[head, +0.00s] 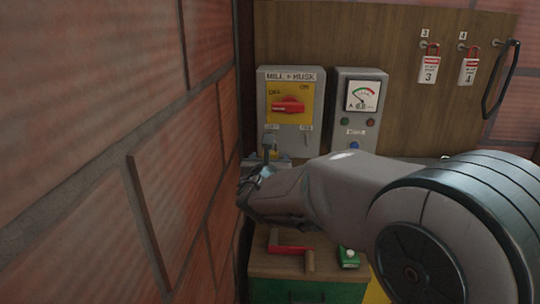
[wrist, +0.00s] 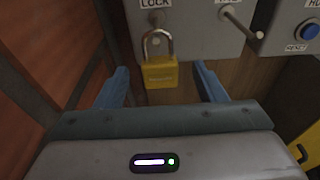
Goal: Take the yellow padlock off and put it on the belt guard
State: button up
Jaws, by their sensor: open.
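The yellow padlock (wrist: 160,75) hangs by its metal shackle under the LOCK label of a grey switch box (wrist: 185,22). My gripper (wrist: 160,67) is open, with one blue finger on each side of the padlock and visible space on both sides. In the head view my gripper (head: 262,168) is just below the switch box (head: 290,98), and the padlock is mostly hidden there. The red switch handle (head: 288,106) lies across a yellow plate. A yellow surface with a black handle (wrist: 305,150) is at the right; I cannot tell if it is the belt guard.
A brick wall (head: 120,150) stands close on the left. A meter box (head: 358,110) is right of the switch box. A green cabinet (head: 305,265) below bears a red item (head: 288,249). A peg (wrist: 240,22) juts out right of the padlock.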

jog(key=shift+w+f+p, duration=0.2)
jog(key=shift+w+p, duration=0.4)
jog(key=shift+w, duration=0.8)
jog(key=shift+w+f+p, duration=0.2)
jog(key=shift+w+p, duration=0.35)
jog(key=shift+w, duration=0.85)
jog(key=c, duration=1.1)
jog(key=b, duration=0.4)
send_near(271, 152)
jog(key=s+f, duration=0.1)
jog(key=s, duration=0.5)
jog(key=w+d+f+m+h, duration=0.1)
jog(key=w+d+f, duration=0.1)
jog(key=d+f, duration=0.4)
jog(key=w+d+f+m+h, duration=0.1)
jog(key=w+d+f, duration=0.2)
jog(key=d+f, duration=0.3)
jog(key=w+d+f+m+h, duration=0.1)
jog(key=d+f, duration=0.5)
jog(key=f, duration=0.6)
jog(key=shift+w+d+g+h, duration=0.2)
jog(key=shift+w+g+h, duration=0.3)
jog(key=shift+w, duration=0.7)
